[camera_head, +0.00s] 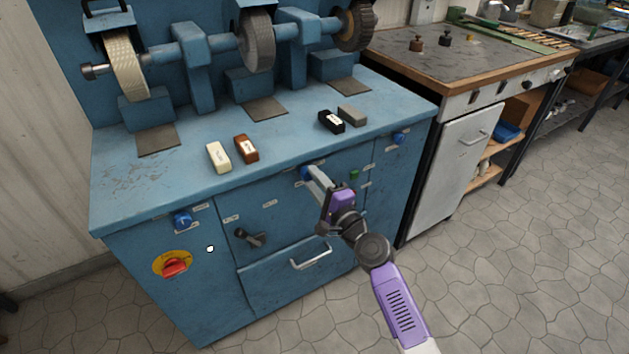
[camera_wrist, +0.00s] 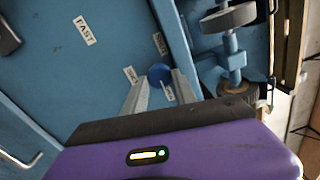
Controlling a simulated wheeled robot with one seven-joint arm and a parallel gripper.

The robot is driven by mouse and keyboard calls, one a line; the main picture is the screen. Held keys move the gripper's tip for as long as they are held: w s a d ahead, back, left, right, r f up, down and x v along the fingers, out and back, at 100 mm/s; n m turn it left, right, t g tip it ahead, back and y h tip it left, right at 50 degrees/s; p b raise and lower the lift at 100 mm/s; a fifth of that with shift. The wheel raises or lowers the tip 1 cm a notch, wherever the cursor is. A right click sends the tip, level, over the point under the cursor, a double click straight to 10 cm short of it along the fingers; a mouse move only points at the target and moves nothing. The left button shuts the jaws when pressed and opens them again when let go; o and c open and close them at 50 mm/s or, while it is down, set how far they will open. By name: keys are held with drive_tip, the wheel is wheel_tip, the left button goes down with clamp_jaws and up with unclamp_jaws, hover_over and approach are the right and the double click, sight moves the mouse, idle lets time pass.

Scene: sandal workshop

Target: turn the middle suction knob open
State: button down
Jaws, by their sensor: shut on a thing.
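The middle suction knob (camera_head: 305,173) is a blue knob on the front panel of the blue grinding machine, just under the worktop edge. In the wrist view the blue knob (camera_wrist: 159,74) sits between my fingertips. My gripper (camera_head: 311,174) reaches the panel from the front right, and in the wrist view its two grey fingers (camera_wrist: 158,82) are closed on the knob's sides. Small white labels lie around the knob; their text is too small to read for certain. The fingers and arm hide part of the knob in the head view.
Another blue knob (camera_head: 183,220) is on the left of the panel and one (camera_head: 399,138) on the right. A black lever (camera_head: 250,237), a red switch (camera_head: 174,267) and a drawer handle (camera_head: 311,257) stick out below. Polishing bars lie on the worktop (camera_head: 290,138).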

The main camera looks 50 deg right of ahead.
drive_tip(key=c, duration=1)
unclamp_jaws()
drive_tip(key=shift+s, duration=0.1)
drive_tip(key=v, duration=0.7)
drive_tip(key=shift+s+b, duration=0.35)
drive_tip(key=shift+b, duration=0.05)
